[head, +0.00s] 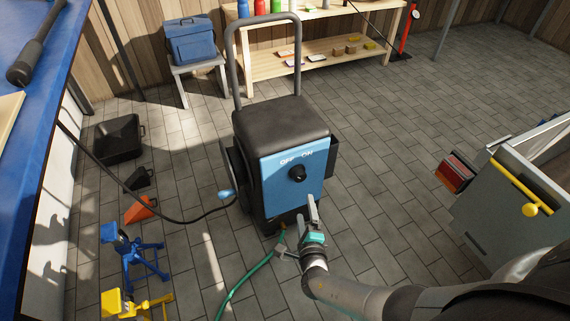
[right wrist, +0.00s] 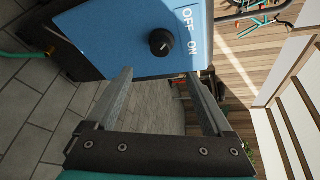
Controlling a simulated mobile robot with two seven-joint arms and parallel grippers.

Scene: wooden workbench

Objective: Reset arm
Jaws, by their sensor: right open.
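My right gripper (head: 297,226) is open and empty in front of the lower part of the blue-fronted machine (head: 277,188). The machine's front has a black knob (head: 297,173) under the words OFF and ON. In the right wrist view, my open fingers (right wrist: 159,78) point towards the machine's blue panel (right wrist: 105,38). The knob (right wrist: 161,42) lies beyond and between the fingertips, with no finger closed on it. Which way the knob is turned is too small to tell. My left gripper is in neither view.
A blue bench (head: 48,75) runs along the left. A green hose (head: 238,287) and a black cable (head: 178,220) lie near the machine. Blue (head: 131,257) and yellow stands are at lower left; a grey cabinet (head: 500,205) is at right.

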